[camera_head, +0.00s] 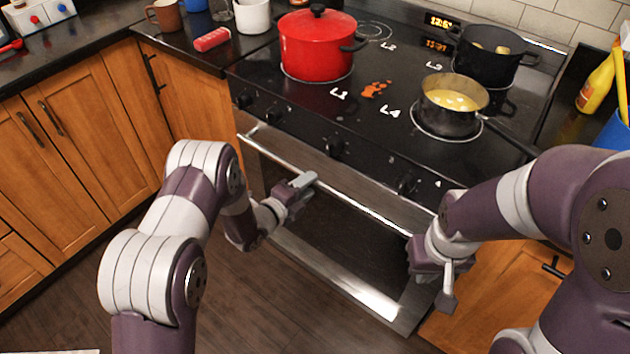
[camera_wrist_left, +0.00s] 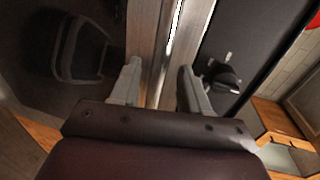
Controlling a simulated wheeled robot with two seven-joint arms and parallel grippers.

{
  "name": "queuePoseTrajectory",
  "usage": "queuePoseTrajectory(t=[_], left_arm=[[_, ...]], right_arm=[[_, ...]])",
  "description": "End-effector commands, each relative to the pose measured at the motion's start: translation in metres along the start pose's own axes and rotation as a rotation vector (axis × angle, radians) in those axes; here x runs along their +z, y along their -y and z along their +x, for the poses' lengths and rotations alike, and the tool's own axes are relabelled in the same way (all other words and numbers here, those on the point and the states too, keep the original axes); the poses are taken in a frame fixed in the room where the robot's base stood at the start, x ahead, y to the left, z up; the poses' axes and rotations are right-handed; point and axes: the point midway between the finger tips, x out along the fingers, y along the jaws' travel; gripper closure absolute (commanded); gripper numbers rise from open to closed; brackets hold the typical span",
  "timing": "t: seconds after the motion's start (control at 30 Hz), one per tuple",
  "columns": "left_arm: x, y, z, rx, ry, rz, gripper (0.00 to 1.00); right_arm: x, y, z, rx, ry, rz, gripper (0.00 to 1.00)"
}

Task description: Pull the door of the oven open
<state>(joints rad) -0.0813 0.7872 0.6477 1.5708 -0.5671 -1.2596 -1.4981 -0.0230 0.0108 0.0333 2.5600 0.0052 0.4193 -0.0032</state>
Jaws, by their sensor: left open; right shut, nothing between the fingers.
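The oven door (camera_head: 350,247) has a dark glass pane in a steel frame and looks shut. Its long steel handle (camera_head: 365,208) runs along the top of the door, below the knobs. Contact cannot be told. My right gripper (camera_head: 448,298) is shut and empty, in front of the door's right side, pointing down.
The stovetop above holds a red pot (camera_head: 315,48), a pan of yellow food (camera_head: 455,118) and a black pot (camera_head: 488,65). A row of knobs (camera_head: 335,146) sits above the handle. Wooden cabinets (camera_head: 75,140) flank the oven. The floor (camera_head: 270,305) before it looks clear.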

Motion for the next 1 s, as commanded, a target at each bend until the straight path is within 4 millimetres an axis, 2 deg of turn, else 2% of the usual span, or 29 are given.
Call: queuePoseTrajectory(t=[0.1,0.2,0.5,0.53,0.63,0.67,0.87,1.0], left_arm=[[0.000,-0.001,0.022,-0.001,0.000,0.001,0.54],[0.000,0.000,0.033,0.000,0.000,-0.001,0.54],[0.000,0.000,0.038,0.002,0.001,-0.002,0.54],[0.000,0.000,0.038,0.002,0.001,-0.002,0.61],[0.000,0.000,0.038,0.002,0.001,-0.002,0.93],[0.000,0.000,0.038,0.002,0.001,-0.002,1.00],[0.001,-0.002,0.037,-0.001,0.002,-0.002,1.00],[0.004,-0.007,0.036,-0.022,0.003,-0.002,1.00]], right_arm=[[0.000,0.000,0.002,0.000,0.000,0.000,1.00],[0.000,0.000,0.003,0.000,0.000,0.000,1.00],[0.000,0.000,0.003,0.000,0.000,0.000,1.00],[0.000,0.000,0.003,0.000,0.000,0.000,1.00],[0.000,0.000,0.003,0.000,0.000,0.000,1.00],[0.000,0.000,0.003,0.000,0.000,0.000,1.00],[0.001,0.000,0.004,0.000,0.000,0.000,1.00],[0.002,0.000,0.015,0.000,0.000,0.000,1.00]])
